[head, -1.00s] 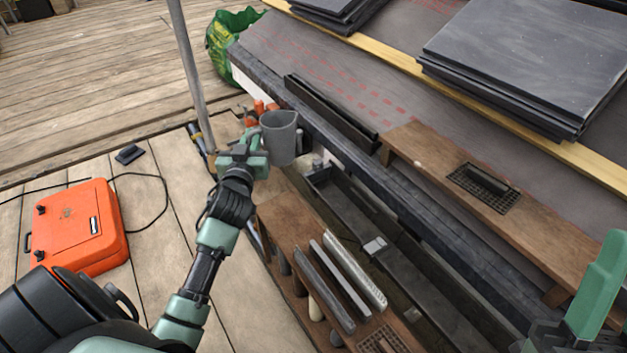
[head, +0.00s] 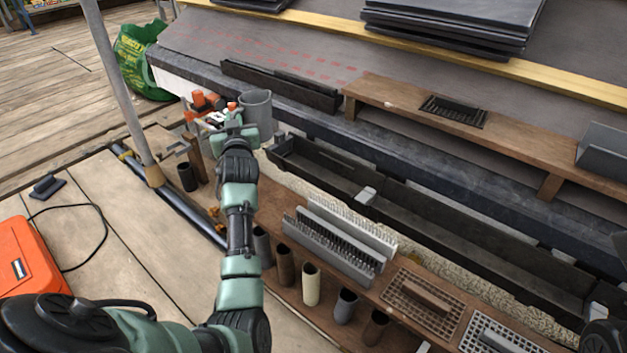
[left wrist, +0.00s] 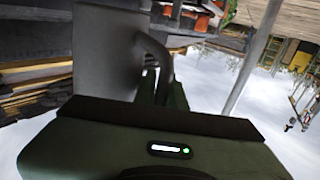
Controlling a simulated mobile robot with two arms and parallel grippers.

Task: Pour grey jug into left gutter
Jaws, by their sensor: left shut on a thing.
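The grey jug (head: 257,112) is held high beside the eave in the head view, roughly upright with its mouth up. My left gripper (head: 236,131) is shut on its handle side. In the left wrist view the jug (left wrist: 105,50) fills the upper left and its curved handle (left wrist: 160,62) runs into the jaws. The jug's inside cannot be seen. A long black gutter (head: 325,172) runs below the eave from near the jug toward the lower right, with a light grey clip (head: 366,195) on it. The jug is near and above its left end.
A wooden shelf in front of the gutter carries grey ribbed strips (head: 335,245), vent grilles (head: 425,300) and several tube ends. A grey pole (head: 118,85) stands left of my left arm. A short black channel (head: 280,85) lies on the roof edge.

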